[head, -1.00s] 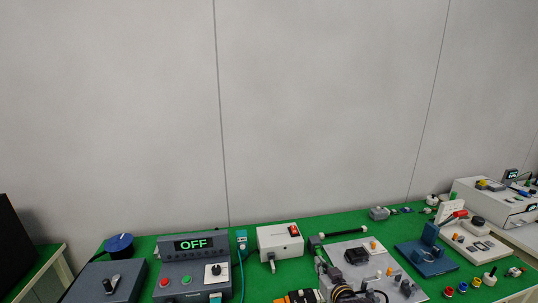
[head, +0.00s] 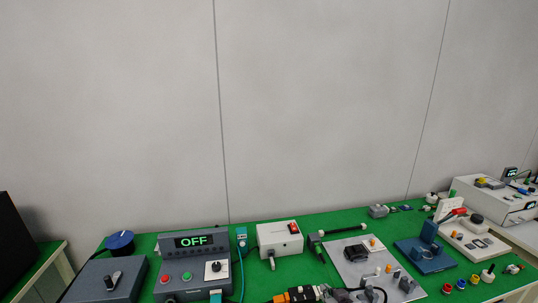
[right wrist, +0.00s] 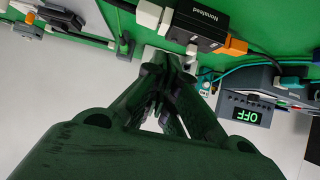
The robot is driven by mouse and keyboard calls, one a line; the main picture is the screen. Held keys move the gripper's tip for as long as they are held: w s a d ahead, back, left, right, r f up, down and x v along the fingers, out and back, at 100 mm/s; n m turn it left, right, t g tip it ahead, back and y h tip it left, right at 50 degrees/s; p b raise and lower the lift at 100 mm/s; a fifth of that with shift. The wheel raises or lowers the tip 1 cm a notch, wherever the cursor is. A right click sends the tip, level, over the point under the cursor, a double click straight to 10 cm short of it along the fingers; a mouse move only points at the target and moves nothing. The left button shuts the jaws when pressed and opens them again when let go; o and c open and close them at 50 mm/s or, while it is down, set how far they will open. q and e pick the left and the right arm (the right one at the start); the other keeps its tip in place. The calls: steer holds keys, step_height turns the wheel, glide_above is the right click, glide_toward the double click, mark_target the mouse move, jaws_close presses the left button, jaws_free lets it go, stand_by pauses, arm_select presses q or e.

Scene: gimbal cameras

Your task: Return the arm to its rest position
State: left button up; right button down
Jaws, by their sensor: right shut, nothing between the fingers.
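My right gripper (head: 342,295) shows only in part at the bottom edge of the head view, low in front of the grey plate (head: 349,270). In the right wrist view its dark green fingers (right wrist: 168,68) come together and are shut, with nothing held. Behind the fingertips there is a black box with white lettering (right wrist: 200,25). It has an orange plug (right wrist: 234,46) at one side. I cannot tell whether the fingers touch anything. My left gripper is not in view.
The green bench carries a control box reading OFF (head: 194,241), a white box with a red switch (head: 280,238), a blue fixture (head: 428,250) and several small coloured parts at the right. Cables run between devices. The wall behind is bare.

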steer(key=s+d+f+g+h, duration=0.15)
steer(key=s+g, duration=0.25)
steer(key=s, duration=0.8)
steer(key=s+d+f+g+h, duration=0.1)
steer(key=s+d+f+g, duration=0.15)
steer(key=s, duration=0.85)
step_height(320, 180, down, 32)
steer(key=s+g, duration=0.2)
steer(key=s, duration=0.1)
steer(key=s+d+f, duration=0.2)
steer(key=s+f, duration=0.8)
steer(key=s, duration=0.1)
steer(key=s+d+f+g, duration=0.1)
steer(key=s+d+f, duration=0.1)
steer(key=s+f, duration=0.8)
steer(key=shift+s, duration=0.65)
